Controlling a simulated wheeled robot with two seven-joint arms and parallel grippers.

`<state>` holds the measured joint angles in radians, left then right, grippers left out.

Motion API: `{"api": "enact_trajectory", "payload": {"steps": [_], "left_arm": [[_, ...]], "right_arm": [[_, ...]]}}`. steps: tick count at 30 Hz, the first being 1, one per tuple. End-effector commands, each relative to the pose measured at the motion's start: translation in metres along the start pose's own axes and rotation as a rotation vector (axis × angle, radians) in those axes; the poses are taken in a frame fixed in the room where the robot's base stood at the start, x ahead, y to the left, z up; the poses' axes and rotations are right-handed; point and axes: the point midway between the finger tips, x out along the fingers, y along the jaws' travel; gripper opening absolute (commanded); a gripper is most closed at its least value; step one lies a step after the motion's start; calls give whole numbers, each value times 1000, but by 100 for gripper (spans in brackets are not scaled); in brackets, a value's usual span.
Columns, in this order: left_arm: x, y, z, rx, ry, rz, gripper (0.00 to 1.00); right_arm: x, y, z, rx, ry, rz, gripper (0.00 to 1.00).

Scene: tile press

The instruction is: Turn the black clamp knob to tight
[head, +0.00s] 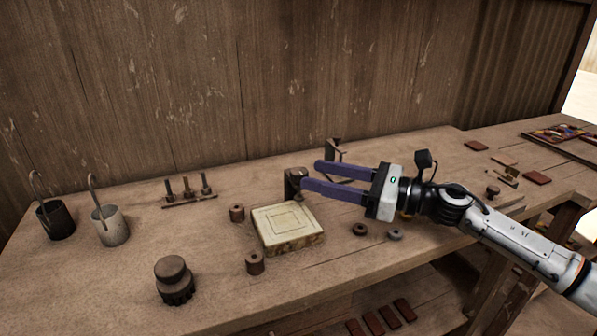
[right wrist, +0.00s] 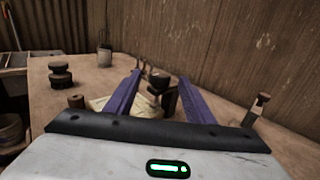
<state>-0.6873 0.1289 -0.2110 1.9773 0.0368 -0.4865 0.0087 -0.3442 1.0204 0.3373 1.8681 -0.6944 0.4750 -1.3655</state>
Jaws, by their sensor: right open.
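A dark clamp (head: 293,185) stands on the bench behind the pale square tile block (head: 287,226). In the right wrist view the clamp (right wrist: 169,101) shows between my two purple fingers, with a small rounded knob-like part (right wrist: 155,88) at its upper left. My right gripper (head: 311,174) is open, with its fingertips close to the clamp. I cannot tell whether they touch it. The knob's turn position is too small to read. My left gripper is not in view.
A second dark clamp (head: 334,149) stands just behind my fingers. A dark round stamp (head: 174,281), small cylinders (head: 237,213), a peg rack (head: 189,192) and two cups (head: 110,226) stand to the left. Two rings (head: 359,229) lie below the gripper. The wooden wall (head: 240,80) closes the back.

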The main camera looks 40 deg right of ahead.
Motion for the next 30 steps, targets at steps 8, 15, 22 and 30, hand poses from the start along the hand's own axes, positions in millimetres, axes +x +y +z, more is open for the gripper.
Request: {"api": "enact_trajectory", "payload": {"steps": [8,15,22,30], "left_arm": [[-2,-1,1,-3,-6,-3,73],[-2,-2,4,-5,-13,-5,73],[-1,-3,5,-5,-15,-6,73],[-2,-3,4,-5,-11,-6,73]], "right_arm": [[37,-1,2,0,-3,-2,49],[51,-1,1,1,-1,-2,49],[54,0,0,1,0,-2,49],[54,0,0,1,0,-1,23]]}}
